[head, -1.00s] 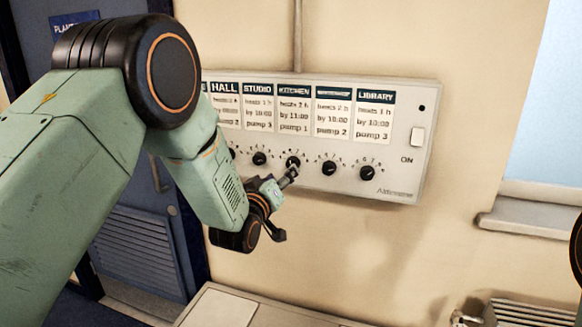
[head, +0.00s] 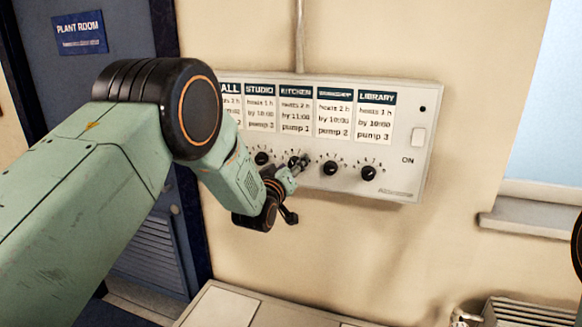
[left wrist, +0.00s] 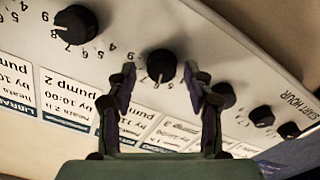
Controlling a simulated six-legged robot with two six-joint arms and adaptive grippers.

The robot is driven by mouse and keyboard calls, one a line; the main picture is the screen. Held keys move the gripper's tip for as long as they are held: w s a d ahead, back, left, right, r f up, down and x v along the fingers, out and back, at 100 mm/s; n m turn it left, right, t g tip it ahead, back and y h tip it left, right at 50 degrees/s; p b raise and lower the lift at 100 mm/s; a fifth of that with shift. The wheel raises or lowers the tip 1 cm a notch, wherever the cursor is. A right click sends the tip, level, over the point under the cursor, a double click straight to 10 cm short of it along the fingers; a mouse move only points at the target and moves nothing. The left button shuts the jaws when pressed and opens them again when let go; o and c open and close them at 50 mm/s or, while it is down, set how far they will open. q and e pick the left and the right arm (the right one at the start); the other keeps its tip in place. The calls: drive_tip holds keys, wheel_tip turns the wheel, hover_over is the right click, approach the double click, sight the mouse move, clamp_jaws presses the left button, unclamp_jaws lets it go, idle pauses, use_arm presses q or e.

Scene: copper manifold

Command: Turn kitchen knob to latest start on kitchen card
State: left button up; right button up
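The kitchen card (head: 296,106) on the white control panel reads heats 2 h, by 11:00, pump 1. The black kitchen knob (head: 293,160) sits below it, partly covered by my left gripper (head: 302,162). In the left wrist view the same knob (left wrist: 161,66) shows between the two fingertips of my open left gripper (left wrist: 162,80), one finger on each side. Gaps show on both sides of it. Its white pointer line faces toward the cards; the exact number is too blurred to read. My right gripper is out of view.
Neighbouring knobs sit close on each side: the workshop knob (head: 331,167) and the studio knob (head: 262,158). The library knob (head: 368,173) and an ON switch (head: 418,138) are further right. A pale cabinet top (head: 225,305) lies below the panel.

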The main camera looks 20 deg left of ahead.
use_arm(q)
drive_tip(key=shift+w+f, duration=0.15)
drive_tip(key=c, duration=0.3)
drive_tip(key=shift+a, duration=0.15)
drive_tip(key=c, duration=0.7)
